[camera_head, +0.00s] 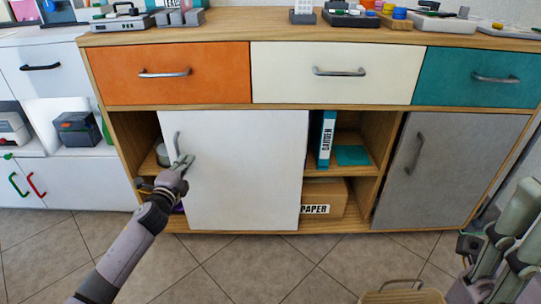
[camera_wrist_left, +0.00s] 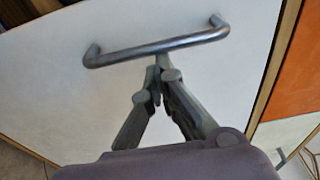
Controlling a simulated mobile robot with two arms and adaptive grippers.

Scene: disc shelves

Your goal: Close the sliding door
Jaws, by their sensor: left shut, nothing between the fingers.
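The white sliding door (camera_head: 248,170) stands in the left-middle part of the wooden cabinet, with open shelf showing on both sides of it. Its metal handle (camera_head: 177,143) is upright near the door's left edge. My left gripper (camera_head: 183,162) is shut and empty, at the handle's lower part. In the left wrist view, the shut fingertips (camera_wrist_left: 160,62) meet right at the handle bar (camera_wrist_left: 160,48), not around it; whether they touch it is hard to tell. My right gripper (camera_head: 512,235) shows partly at the right edge, away from the door.
A grey door (camera_head: 408,172) with a handle covers the cabinet's right part. The open shelves hold a teal binder (camera_head: 326,138) and a cardboard box (camera_head: 324,199). Orange, cream and teal drawers are shut above. A basket (camera_head: 403,293) stands on the tiled floor.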

